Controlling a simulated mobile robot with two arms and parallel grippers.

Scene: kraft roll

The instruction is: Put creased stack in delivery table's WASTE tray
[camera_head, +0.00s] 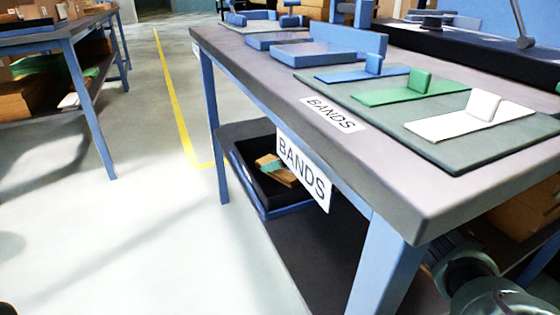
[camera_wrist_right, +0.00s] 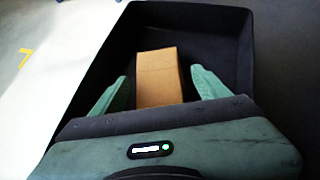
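A brown kraft stack (camera_wrist_right: 158,78) lies in a dark tray (camera_wrist_right: 238,45) in the right wrist view. My right gripper (camera_wrist_right: 161,90) is open, with one green finger on each side of the stack and a gap on both sides. In the head view a brown stack (camera_head: 286,175) shows in a black tray (camera_head: 244,172) on the lower shelf, beside a small green piece that looks like a fingertip. The table edge and a sign hide the rest of that gripper. Creases are not clear. No WASTE label is readable. My left gripper is not in view.
The table (camera_head: 245,72) has a BANDS sign (camera_head: 303,170) on its edge. On top are a mat with blue, green (camera_head: 410,88) and white (camera_head: 470,118) pieces, and blue trays. Another table (camera_head: 50,40) stands at the left. The floor between is clear.

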